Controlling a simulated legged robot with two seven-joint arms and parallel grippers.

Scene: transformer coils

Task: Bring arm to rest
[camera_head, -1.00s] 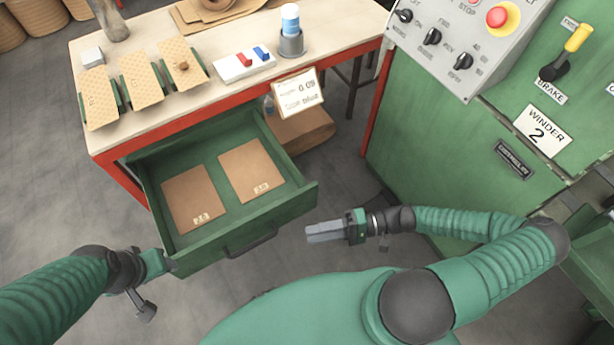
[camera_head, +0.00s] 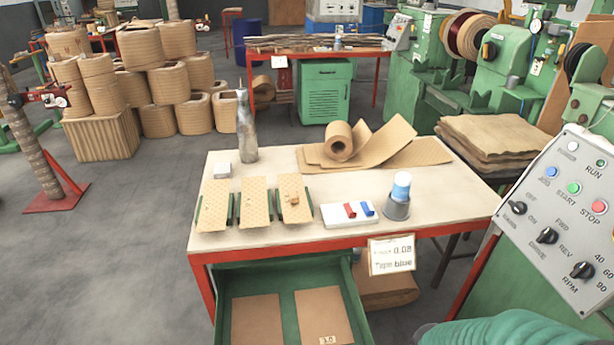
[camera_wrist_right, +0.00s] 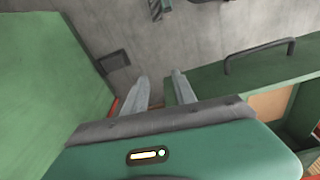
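My right gripper (camera_wrist_right: 160,84) shows in the right wrist view with its two grey fingers apart and nothing between them. It is over the floor, beside the open green drawer (camera_wrist_right: 225,78), whose dark handle is at upper right. In the head view, part of my right arm (camera_head: 510,330) shows at the bottom right edge; its gripper is out of that view. My left arm and left gripper are in neither current view.
The open drawer (camera_head: 357,310) holds two brown sheets and juts from the worktable (camera_head: 240,258). The table carries board pads, a paper roll, a bottle and a cup. The control panel (camera_head: 560,235) stands at right. Grey floor (camera_head: 120,260) is clear at left.

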